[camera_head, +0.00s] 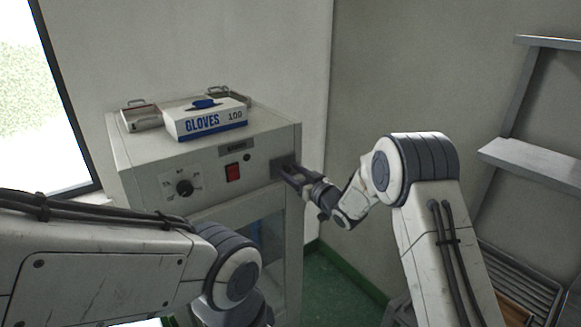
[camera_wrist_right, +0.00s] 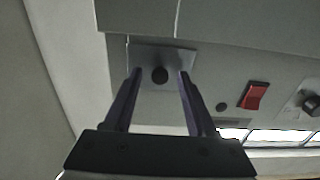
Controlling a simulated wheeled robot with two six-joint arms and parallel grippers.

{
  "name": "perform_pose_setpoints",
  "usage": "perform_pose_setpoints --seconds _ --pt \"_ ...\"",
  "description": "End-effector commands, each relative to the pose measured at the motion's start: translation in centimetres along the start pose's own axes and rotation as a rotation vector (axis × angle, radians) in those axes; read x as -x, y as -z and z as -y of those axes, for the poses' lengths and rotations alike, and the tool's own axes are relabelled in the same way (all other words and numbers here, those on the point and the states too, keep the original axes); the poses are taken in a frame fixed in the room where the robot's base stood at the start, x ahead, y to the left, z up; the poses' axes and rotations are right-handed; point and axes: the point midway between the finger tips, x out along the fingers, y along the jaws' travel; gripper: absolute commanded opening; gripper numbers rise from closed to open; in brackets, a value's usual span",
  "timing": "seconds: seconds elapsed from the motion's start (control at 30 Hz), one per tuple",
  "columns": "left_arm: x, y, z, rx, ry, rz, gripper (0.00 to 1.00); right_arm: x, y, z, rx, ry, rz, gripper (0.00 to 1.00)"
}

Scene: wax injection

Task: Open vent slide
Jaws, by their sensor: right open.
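The vent slide is a grey metal plate (camera_wrist_right: 150,55) with a round black knob (camera_wrist_right: 160,75) on the front of the white cabinet (camera_head: 150,165). In the head view the plate (camera_head: 279,163) sits at the right end of the control panel, partly hidden by my right gripper (camera_head: 287,172). My right gripper is open. In the right wrist view its two dark fingers (camera_wrist_right: 159,76) reach to the plate, one on each side of the knob, with a gap on both sides. I cannot tell whether the fingertips touch the plate. My left gripper is out of view; only my left arm shows.
A red switch (camera_head: 232,172) and a black dial (camera_head: 184,187) are on the panel left of the slide. A gloves box (camera_head: 210,123) and a metal tray (camera_head: 141,119) lie on the cabinet top. A grey shelf rack (camera_head: 520,160) stands at the right.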

Motion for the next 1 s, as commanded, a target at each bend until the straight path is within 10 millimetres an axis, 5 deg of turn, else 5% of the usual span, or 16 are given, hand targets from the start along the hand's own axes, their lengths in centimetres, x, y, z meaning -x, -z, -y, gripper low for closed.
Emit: perform_pose_setpoints --seconds 0.33,0.5,1.0 --pt "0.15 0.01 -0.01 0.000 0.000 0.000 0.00 -0.41 -0.08 -0.01 0.000 -0.001 0.001 0.57" --pt "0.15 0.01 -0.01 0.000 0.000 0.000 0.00 -0.39 -0.07 -0.02 0.000 -0.001 0.001 0.00" --pt "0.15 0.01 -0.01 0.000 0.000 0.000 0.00 -0.36 -0.05 -0.04 0.000 -0.001 0.001 0.00"
